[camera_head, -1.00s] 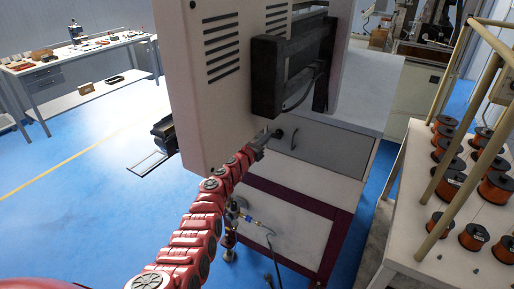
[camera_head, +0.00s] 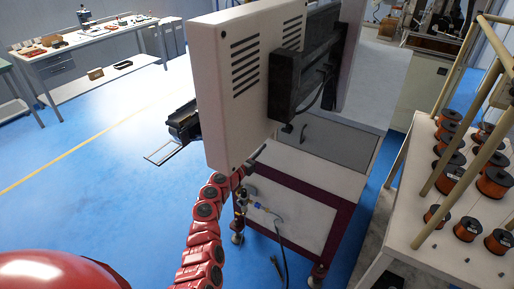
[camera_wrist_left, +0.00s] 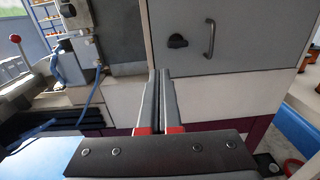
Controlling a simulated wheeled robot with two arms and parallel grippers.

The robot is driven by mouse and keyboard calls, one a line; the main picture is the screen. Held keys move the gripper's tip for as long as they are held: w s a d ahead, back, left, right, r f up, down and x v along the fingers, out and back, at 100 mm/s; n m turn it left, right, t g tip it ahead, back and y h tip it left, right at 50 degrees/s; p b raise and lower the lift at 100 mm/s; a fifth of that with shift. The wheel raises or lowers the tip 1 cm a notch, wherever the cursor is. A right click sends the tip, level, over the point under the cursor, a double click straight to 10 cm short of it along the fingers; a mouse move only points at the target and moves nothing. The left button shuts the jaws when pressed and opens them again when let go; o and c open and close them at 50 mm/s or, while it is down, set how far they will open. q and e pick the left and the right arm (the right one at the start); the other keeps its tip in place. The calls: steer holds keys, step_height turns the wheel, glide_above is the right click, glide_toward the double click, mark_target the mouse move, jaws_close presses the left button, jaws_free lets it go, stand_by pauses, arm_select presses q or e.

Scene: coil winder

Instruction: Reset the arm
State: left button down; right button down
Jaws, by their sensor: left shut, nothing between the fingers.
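My left arm (camera_head: 207,230) is red and jointed and reaches up from the bottom of the head view. My left gripper (camera_head: 256,153) is small there, at the lower right edge of the pale vented panel and partly hidden. In the left wrist view my left gripper's two grey fingers (camera_wrist_left: 158,74) lie together, shut and empty. They point at the pale front of the winder cabinet, below a grey door (camera_wrist_left: 228,38) with a dark handle and knob. They look apart from it. My right gripper is not in view.
The vented panel (camera_head: 232,105) with a black monitor back (camera_head: 302,75) stands just above my left arm. A rack of copper wire spools (camera_head: 470,229) is at the right. A workbench (camera_head: 90,50) is at the back left. Blue floor at the left is clear.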

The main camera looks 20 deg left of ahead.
arm_select(q)
steer(key=shift+s+a+f, duration=0.1)
steer(key=shift+s+f, duration=0.15)
steer(key=shift+s, duration=0.4)
